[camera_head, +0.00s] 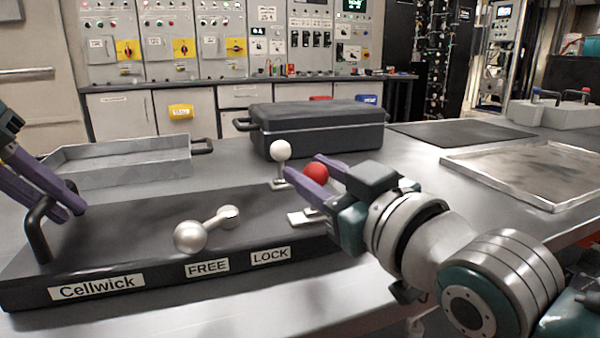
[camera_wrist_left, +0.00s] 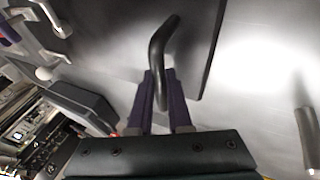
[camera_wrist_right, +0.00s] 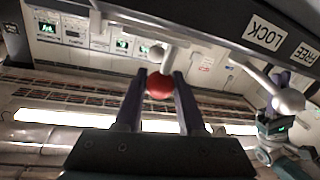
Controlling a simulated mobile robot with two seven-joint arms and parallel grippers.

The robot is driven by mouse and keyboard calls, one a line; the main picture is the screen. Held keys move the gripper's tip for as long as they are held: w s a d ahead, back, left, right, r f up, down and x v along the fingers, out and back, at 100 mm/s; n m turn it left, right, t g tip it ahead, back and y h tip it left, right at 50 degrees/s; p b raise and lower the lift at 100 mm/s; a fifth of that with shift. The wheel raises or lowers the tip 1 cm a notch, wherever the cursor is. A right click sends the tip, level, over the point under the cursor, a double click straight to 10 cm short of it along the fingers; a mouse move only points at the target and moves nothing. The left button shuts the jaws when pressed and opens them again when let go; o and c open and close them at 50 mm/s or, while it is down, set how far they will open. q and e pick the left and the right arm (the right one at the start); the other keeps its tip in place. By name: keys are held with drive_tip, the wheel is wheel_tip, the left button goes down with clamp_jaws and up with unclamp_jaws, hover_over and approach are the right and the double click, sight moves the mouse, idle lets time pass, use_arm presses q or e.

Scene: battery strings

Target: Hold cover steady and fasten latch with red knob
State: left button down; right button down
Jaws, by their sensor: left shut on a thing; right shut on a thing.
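The dark grey cover (camera_head: 130,225) lies flat on the bench, with a Cellwick label and FREE and LOCK labels on its front edge. My left gripper (camera_head: 72,208) is shut on the black handle (camera_head: 36,225) at the cover's left end; the handle also shows between the fingers in the left wrist view (camera_wrist_left: 160,60). My right gripper (camera_wrist_right: 160,74) is shut on the red knob (camera_head: 316,172) at the cover's right end, and its fingers partly hide the knob's stem. A silver ball-ended lever (camera_head: 190,237) lies across the cover above FREE. A white knob (camera_head: 281,151) stands upright behind the red knob.
A black case (camera_head: 320,130) stands behind the cover. A grey open tray (camera_head: 120,165) is at the back left. A metal-rimmed tray (camera_head: 530,170) and a dark mat (camera_head: 460,133) lie to the right. Bare bench shows between case and right tray.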

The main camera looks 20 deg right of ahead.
use_arm(q)
drive_tip(key=shift+s+a+f, duration=0.15)
drive_tip(key=shift+a+f, duration=0.2)
use_arm(e)
drive_tip(key=shift+d, duration=1.25)
use_arm(q)
drive_tip(key=shift+d, duration=0.1)
use_arm(e)
drive_tip(key=c, duration=0.5)
unclamp_jaws()
drive_tip(key=shift+s, duration=0.1)
drive_tip(key=s, duration=0.4)
drive_tip(key=s+d, duration=0.1)
drive_tip(key=s, duration=0.2)
drive_tip(key=s+d, duration=0.1)
drive_tip(key=s, duration=0.3)
drive_tip(key=shift+s, duration=0.3)
use_arm(q)
drive_tip(key=c, duration=0.8)
unclamp_jaws()
drive_tip(key=shift+d+r, duration=0.1)
drive_tip(key=shift+o, duration=0.2)
